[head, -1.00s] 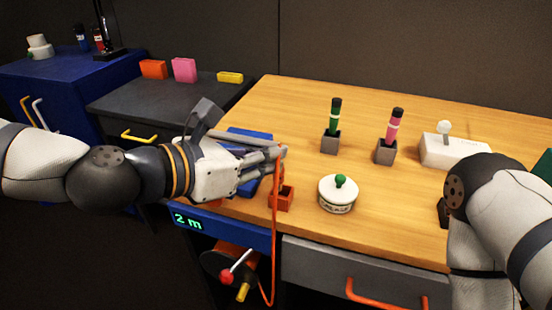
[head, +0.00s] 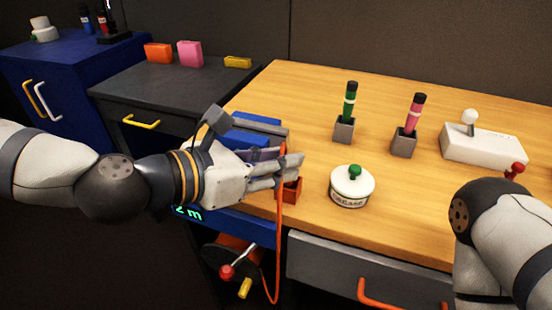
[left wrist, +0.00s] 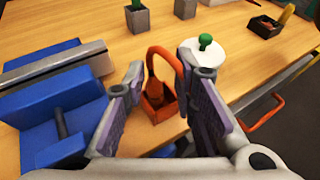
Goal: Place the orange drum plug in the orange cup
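The orange cup (left wrist: 157,108) is a small square box near the table's front edge, and it also shows in the head view (head: 292,188). The orange drum plug (left wrist: 154,89) stands in the cup's opening in the left wrist view; how deep it sits I cannot tell. Its orange cable (head: 280,230) arches up from it and hangs down over the table edge. My left gripper (left wrist: 163,92) has its fingers spread apart on either side of the plug, with gaps to it. In the head view the left gripper (head: 292,150) hides the plug. My right gripper is not in view.
A white lidded jar (head: 351,187) with a green knob stands right of the cup. A blue fixture (left wrist: 55,115) lies close beside the left finger. Green (head: 346,115) and pink (head: 409,125) markers stand in grey holders behind. The cable drum (head: 232,257) is below the table edge.

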